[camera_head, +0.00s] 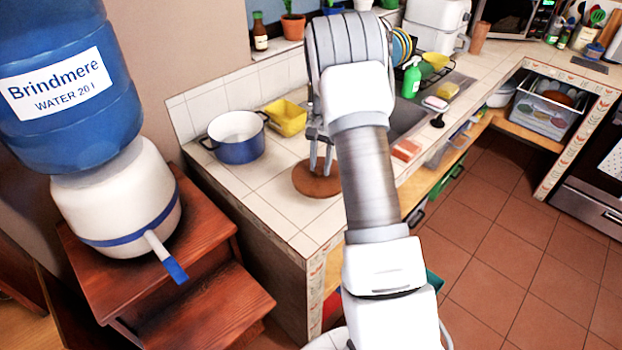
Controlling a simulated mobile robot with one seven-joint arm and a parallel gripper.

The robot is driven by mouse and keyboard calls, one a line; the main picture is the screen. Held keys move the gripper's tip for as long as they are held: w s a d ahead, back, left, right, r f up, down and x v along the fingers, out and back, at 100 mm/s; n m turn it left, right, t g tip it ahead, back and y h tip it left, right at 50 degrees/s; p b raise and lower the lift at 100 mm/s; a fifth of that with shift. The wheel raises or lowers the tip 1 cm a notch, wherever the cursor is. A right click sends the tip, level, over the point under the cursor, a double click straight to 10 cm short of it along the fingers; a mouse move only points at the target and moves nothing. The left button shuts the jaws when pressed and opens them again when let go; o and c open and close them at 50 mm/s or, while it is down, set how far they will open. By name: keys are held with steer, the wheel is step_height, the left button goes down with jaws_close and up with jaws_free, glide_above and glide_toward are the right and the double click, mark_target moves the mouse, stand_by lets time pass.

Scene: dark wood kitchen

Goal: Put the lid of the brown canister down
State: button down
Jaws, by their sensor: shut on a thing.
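A round, flat brown lid (309,187) is at the tiled counter (270,203), below my gripper (321,170). My gripper points down with its two fingers close together at the top of the lid, shut on it. From this view I cannot tell whether the lid touches the tiles or hangs just above them. My arm covers the area right of the lid. The canister's body cannot be made out for certain.
A blue pot (237,148) and a yellow container (286,118) stand behind the lid, to the left. A pinkish-orange block (406,150) lies right of my arm near the sink (404,116). Bare tiles lie left and in front of the lid, up to the counter edge.

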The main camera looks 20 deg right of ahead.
mark_target(312, 176)
steer(key=shift+w+a+f, duration=0.1)
steer(key=shift+a+f, duration=0.3)
steer(key=shift+a, duration=0.25)
steer(key=shift+a+f, duration=0.4)
steer(key=shift+a, duration=0.2)
steer(key=shift+f+p, duration=0.35)
steer(key=shift+f, duration=1.65)
steer(key=shift+f, duration=0.2)
steer(key=c, duration=0.5)
jaws_free()
steer(key=shift+r, duration=0.1)
